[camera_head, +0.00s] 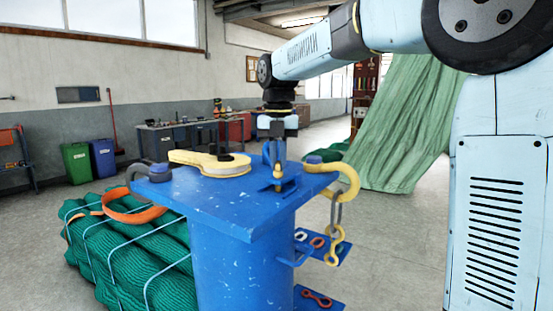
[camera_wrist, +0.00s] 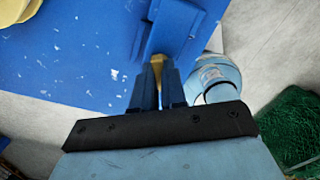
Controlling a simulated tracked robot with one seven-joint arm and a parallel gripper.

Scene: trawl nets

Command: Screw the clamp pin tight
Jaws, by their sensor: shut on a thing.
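The blue clamp bracket (camera_head: 266,186) stands near the right edge of the blue pedestal top (camera_head: 215,208). A small brass-coloured clamp pin (camera_head: 278,171) shows at it, below my gripper (camera_head: 276,160). My gripper points straight down and its narrow blue fingers are shut on the pin. In the wrist view, my gripper (camera_wrist: 157,78) reaches to the bracket (camera_wrist: 174,28), and a bit of brass (camera_wrist: 158,57) shows at the fingertips. The fingers hide most of the pin, so I cannot tell how deep its thread sits.
A pale yellow block (camera_head: 212,163) lies on the pedestal top, left of my gripper. A yellow hook (camera_head: 345,178) with a chain hangs at the right. Side shelves (camera_head: 328,250) hold links. Green net bundles (camera_head: 135,255) lie at the left; more net (camera_head: 410,120) hangs behind.

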